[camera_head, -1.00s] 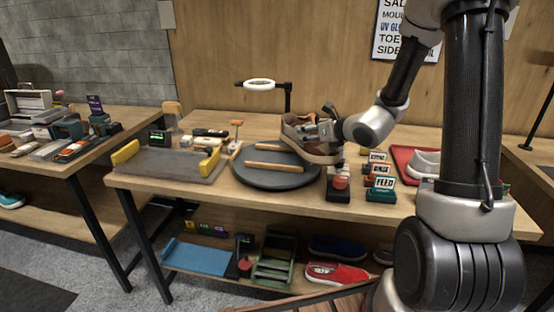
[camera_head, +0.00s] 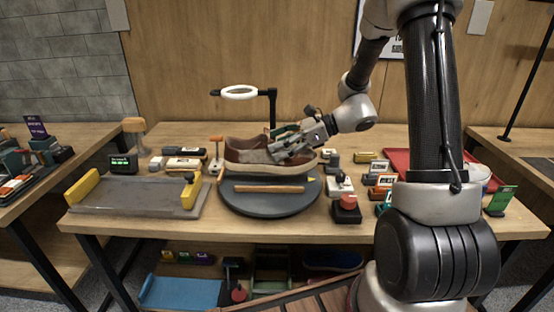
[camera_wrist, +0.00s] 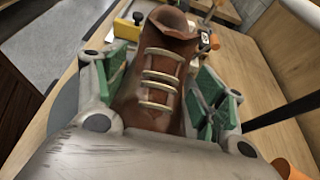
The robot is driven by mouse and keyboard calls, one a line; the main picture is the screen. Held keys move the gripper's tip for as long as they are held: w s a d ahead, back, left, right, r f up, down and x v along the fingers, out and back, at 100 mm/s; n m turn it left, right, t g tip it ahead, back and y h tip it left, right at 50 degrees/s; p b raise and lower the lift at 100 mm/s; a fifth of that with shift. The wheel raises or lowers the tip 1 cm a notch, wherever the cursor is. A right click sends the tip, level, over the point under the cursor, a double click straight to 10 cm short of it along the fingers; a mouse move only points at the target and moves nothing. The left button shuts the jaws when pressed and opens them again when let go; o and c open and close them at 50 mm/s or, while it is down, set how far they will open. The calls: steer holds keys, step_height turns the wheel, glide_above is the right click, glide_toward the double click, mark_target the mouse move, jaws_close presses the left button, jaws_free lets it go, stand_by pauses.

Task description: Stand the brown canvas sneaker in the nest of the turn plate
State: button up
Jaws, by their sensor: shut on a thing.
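The brown canvas sneaker (camera_head: 247,156) is over the back half of the round dark turn plate (camera_head: 256,203), sole down and roughly level, toe to the right. In the head view I cannot tell whether its sole touches the plate. My gripper (camera_head: 285,152) is shut on the sneaker from the upper right. In the wrist view the sneaker (camera_wrist: 160,75) shows its laces and collar between green-padded fingers (camera_wrist: 160,95). A wooden bar (camera_head: 268,188) lies across the plate's front. The other side of the nest is hidden behind the sneaker.
A grey tray with yellow ends (camera_head: 135,196) lies to the left. A red-button box (camera_head: 346,208) and labelled blocks (camera_head: 383,181) stand to the right, near a red tray (camera_head: 398,160).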

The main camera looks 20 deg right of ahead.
steer(key=shift+f, duration=2.25)
steer(key=o, duration=1.3)
steer(key=shift+f, duration=0.1)
